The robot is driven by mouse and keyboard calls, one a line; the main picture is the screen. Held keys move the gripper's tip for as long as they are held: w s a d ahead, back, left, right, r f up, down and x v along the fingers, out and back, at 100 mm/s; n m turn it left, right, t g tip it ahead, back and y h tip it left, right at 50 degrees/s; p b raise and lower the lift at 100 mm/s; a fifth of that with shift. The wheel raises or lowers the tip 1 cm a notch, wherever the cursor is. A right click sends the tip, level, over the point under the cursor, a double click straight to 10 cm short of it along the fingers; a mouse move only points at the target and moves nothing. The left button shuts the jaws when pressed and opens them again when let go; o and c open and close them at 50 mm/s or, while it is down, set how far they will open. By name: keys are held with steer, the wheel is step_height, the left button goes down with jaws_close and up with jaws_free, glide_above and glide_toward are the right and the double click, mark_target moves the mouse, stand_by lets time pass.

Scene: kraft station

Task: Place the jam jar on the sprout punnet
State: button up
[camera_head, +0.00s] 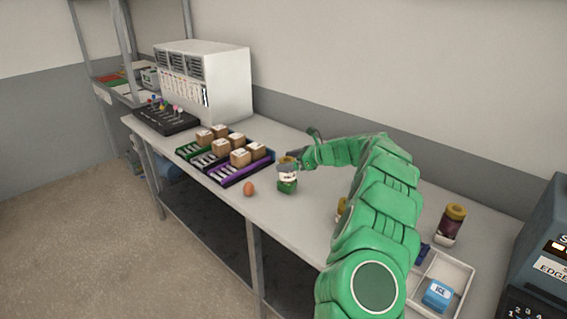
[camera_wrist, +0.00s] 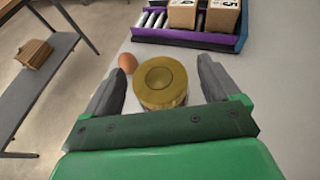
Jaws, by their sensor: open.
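The jam jar (camera_head: 288,170) has a gold lid and a pale and dark body. It appears to stand upright on the small green sprout punnet (camera_head: 287,186) on the bench. My gripper (camera_head: 294,158) is at the jar's top, partly hidden by my green arm. In the wrist view, my gripper (camera_wrist: 162,72) is open, with one finger on each side of the jar's gold lid (camera_wrist: 160,80). There are visible gaps between lid and fingers. The punnet is hidden under the jar in the wrist view.
A brown egg (camera_head: 249,188) lies left of the punnet. Behind it are purple trays (camera_head: 240,175) with several cartons. Another gold-lidded dark jar (camera_head: 452,224) and a white tray (camera_head: 446,268) with a blue ICE box stand right. A yellowish item (camera_head: 341,208) is mostly hidden by my arm.

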steer(key=v, duration=0.9)
steer(key=shift+d+r, duration=0.15)
steer(key=shift+d, duration=0.1)
